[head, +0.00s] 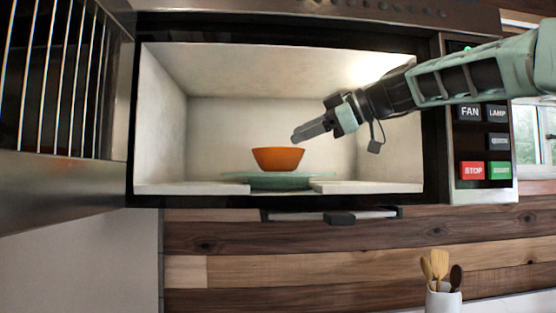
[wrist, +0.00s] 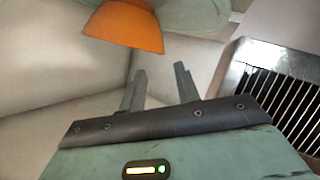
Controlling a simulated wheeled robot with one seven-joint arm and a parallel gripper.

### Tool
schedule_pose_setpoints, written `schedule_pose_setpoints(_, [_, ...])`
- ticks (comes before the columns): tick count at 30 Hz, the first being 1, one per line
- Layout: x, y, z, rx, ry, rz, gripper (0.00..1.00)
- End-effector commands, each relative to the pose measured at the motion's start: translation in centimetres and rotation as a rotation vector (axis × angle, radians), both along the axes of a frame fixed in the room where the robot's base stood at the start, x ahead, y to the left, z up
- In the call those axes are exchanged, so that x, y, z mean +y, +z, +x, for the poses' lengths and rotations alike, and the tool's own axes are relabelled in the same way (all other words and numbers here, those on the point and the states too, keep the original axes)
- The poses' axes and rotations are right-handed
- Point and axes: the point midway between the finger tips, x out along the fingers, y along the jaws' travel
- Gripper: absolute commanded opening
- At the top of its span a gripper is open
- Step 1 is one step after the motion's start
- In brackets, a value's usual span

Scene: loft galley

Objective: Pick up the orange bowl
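The orange bowl (head: 278,158) sits upright on a pale green round plate (head: 252,180) inside an open microwave. My gripper (head: 296,138) reaches in from the right, just above and to the right of the bowl's rim in the head view. In the wrist view the bowl (wrist: 124,24) shows at the top, beyond my fingertips and a little to the left. The two fingers of my gripper (wrist: 160,72) stand apart with nothing between them. They look clear of the bowl.
The microwave's side wall (head: 172,120) and ceiling enclose the bowl. Its open door (head: 60,100) with a barred window stands at the left. A button panel (head: 484,140) is at the right. A white crock (head: 443,300) with wooden utensils stands below.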

Motion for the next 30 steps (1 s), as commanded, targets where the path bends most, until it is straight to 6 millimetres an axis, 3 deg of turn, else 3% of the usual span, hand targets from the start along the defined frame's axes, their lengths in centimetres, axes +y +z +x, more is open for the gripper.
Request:
schedule_pose_setpoints(18, [5.5, -2.9, 3.0, 0.005, 0.003, 0.000, 0.32])
schedule_pose_setpoints(28, [6.0, -3.5, 3.4, 0.002, 0.000, -0.001, 0.32])
schedule_pose_setpoints(30, [6.0, -3.4, 3.4, 0.002, 0.000, -0.001, 0.15])
